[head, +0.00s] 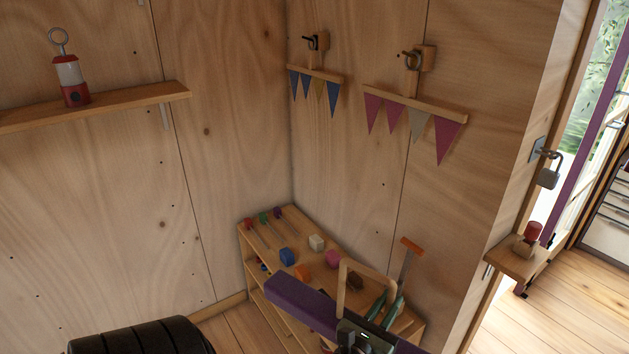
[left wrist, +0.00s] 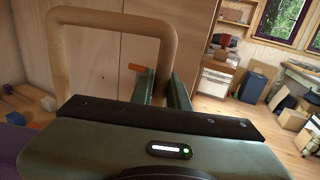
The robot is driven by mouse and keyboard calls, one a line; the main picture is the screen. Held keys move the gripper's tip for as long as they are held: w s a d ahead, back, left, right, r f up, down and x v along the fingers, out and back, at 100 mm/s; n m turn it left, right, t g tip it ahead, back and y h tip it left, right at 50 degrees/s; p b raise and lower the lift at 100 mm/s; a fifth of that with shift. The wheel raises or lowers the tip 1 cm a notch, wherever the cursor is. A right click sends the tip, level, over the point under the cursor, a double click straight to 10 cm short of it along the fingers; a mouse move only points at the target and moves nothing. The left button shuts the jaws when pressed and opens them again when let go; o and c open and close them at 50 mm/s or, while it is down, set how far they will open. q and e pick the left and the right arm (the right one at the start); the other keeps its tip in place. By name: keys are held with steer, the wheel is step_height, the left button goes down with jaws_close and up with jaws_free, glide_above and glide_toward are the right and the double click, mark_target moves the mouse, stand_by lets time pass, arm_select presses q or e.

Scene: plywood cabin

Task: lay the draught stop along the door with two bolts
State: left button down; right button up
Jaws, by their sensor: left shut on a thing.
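The draught stop is a long purple bar (head: 300,301) with a wooden loop handle (head: 348,275). My left gripper (head: 386,303) is shut on one leg of this loop and holds the bar up in front of the low shelf. In the left wrist view the loop (left wrist: 120,17) runs down between the fingers (left wrist: 166,88), and a bit of purple (left wrist: 12,142) shows at the left edge. A doorway stands open at the right, with a purple upright (head: 590,95). I cannot make out two bolts on any door. My right gripper is not in view.
A low wooden shelf (head: 262,232) with coloured blocks and tools stands in the corner. A padlock (head: 548,176) hangs on the doorpost above a small ledge (head: 515,257). A lantern (head: 70,80) stands on a wall shelf. Floor beyond the doorway (head: 545,310) is clear.

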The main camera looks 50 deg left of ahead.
arm_select(q)
steer(key=shift+w+a+r+p, duration=0.5)
steer(key=shift+w+r, duration=0.1)
steer(key=shift+r, duration=0.1)
steer(key=shift+w+a+n+y+p, duration=0.3)
steer(key=shift+w+a+y+p, duration=0.25)
steer(key=shift+w+p, duration=0.2)
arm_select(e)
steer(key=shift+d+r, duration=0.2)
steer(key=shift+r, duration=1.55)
arm_select(q)
steer(key=shift+w, duration=0.1)
steer(key=shift+a+f, duration=0.1)
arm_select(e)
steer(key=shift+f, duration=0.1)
arm_select(q)
step_height(320, 180, down, 15)
steer(key=b, duration=1.4)
steer(key=shift+f+b, duration=1.45)
steer(key=shift+f, duration=0.95)
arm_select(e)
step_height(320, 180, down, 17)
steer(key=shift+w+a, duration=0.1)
arm_select(q)
steer(key=shift+f, duration=0.15)
steer(key=c, duration=1.4)
jaws_free()
